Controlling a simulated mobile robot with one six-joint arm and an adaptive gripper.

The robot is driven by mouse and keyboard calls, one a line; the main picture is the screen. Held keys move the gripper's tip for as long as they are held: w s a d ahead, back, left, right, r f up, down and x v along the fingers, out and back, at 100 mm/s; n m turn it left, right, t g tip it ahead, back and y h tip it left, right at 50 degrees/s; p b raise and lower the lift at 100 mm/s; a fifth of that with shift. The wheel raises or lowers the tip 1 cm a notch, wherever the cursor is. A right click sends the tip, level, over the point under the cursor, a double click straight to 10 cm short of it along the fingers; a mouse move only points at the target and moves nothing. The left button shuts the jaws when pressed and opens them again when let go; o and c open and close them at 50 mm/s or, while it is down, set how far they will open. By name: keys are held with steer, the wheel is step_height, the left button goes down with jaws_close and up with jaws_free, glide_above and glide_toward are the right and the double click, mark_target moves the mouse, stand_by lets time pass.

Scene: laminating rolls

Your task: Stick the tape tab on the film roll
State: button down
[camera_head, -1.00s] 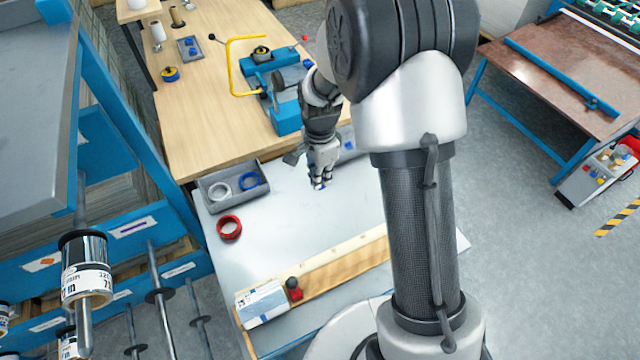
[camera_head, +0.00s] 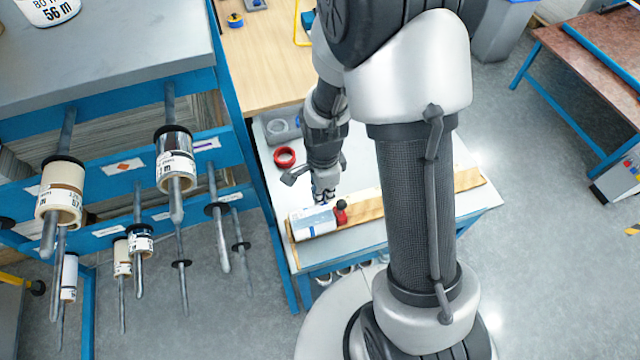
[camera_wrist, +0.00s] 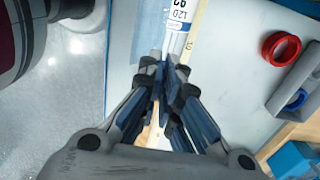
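The film roll (camera_head: 313,222) lies at the front left corner of the white-topped table, clear and bluish with a white label. Its labelled end also shows at the top of the wrist view (camera_wrist: 180,14). My gripper (camera_head: 323,196) points down just behind and above the roll. In the wrist view its fingertips (camera_wrist: 172,62) come close together at the roll's near side. I cannot tell whether they touch the roll. I cannot make out a tape tab; the dark blue finger pads hide what may be between them.
A wooden strip (camera_head: 420,192) runs along the table's front, with a small red object with a black knob (camera_head: 341,210) beside the roll. A red ring (camera_head: 284,157) and a grey tray (camera_head: 270,128) are behind. A rack with film rolls on rods (camera_head: 175,155) stands left.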

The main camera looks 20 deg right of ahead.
mark_target(323, 211)
steer(key=shift+w+d+f+b, duration=0.1)
steer(key=shift+d+f+b, duration=0.05)
steer(key=shift+f+b, duration=2.45)
steer(key=shift+f, duration=0.75)
steer(key=shift+f, duration=0.15)
steer(key=c, duration=2.3)
jaws_free()
steer(key=o, duration=0.6)
